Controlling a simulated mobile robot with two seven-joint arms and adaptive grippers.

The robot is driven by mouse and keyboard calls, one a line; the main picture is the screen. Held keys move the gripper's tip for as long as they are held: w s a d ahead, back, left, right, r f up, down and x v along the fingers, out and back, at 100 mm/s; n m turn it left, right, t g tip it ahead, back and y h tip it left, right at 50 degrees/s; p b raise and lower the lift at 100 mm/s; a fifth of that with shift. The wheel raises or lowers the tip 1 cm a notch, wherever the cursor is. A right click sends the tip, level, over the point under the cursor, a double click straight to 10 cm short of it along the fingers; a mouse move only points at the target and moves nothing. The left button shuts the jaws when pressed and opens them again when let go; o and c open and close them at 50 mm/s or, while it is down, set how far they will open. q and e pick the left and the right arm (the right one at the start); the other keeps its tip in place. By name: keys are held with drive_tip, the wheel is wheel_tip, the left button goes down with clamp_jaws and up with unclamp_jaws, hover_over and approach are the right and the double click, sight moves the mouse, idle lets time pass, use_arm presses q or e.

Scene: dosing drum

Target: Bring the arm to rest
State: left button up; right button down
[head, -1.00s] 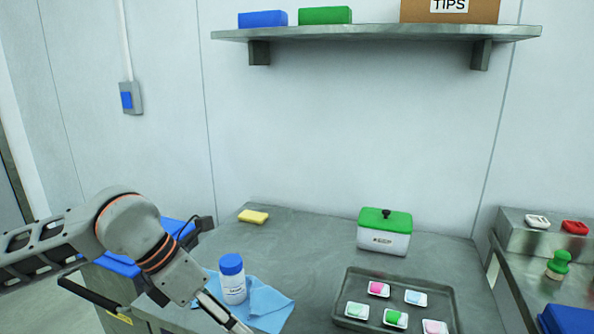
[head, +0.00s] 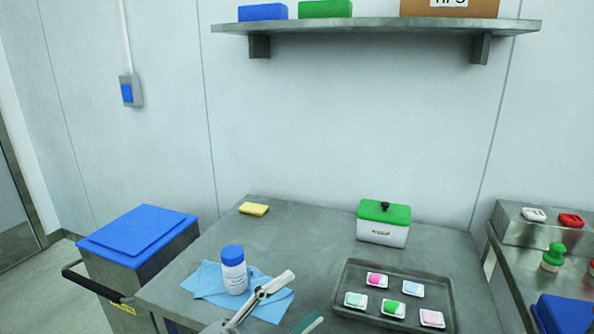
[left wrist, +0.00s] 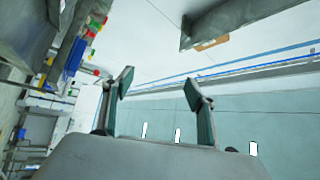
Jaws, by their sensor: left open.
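My left gripper (head: 290,299) shows at the bottom of the head view, with its fingers spread apart and nothing between them. It is in front of a white bottle with a blue cap (head: 233,270), which stands upright on a light blue cloth (head: 206,282). In the left wrist view the two fingers (left wrist: 160,92) are wide apart and empty, with wall and shelf beyond them. Most of my left arm is out of the head view. My right gripper is in neither view.
A tray (head: 345,283) with several small dishes of coloured material lies on the steel table (head: 305,230). A white box with a green lid (head: 383,223) and a yellow sponge (head: 254,209) stand behind. A blue-lidded cart (head: 140,238) is at left, a steel bench (head: 515,270) at right.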

use_arm(q)
drive_tip(key=a+f+n+t+y, duration=0.3)
drive_tip(key=a+f+n+y, duration=0.35)
drive_tip(key=f, duration=0.25)
drive_tip(key=a+f+n+t+y, duration=0.2)
drive_tip(key=a+f+n+y, duration=0.3)
drive_tip(key=f+n, duration=0.4)
drive_tip(key=s+a+f+n+g+y, duration=0.2)
drive_tip(key=s+a+f, duration=0.2)
drive_tip(key=s+f, duration=0.3)
drive_tip(key=s+a+f+n+g+y, duration=0.3)
drive_tip(key=s+f, duration=0.4)
drive_tip(key=f, duration=0.6)
drive_tip(key=shift+a+f+g, duration=0.2)
drive_tip(key=shift+a+g, duration=0.1)
drive_tip(key=shift+a, duration=0.3)
drive_tip(key=shift+s+n, duration=0.1)
drive_tip(key=shift+n, duration=0.15)
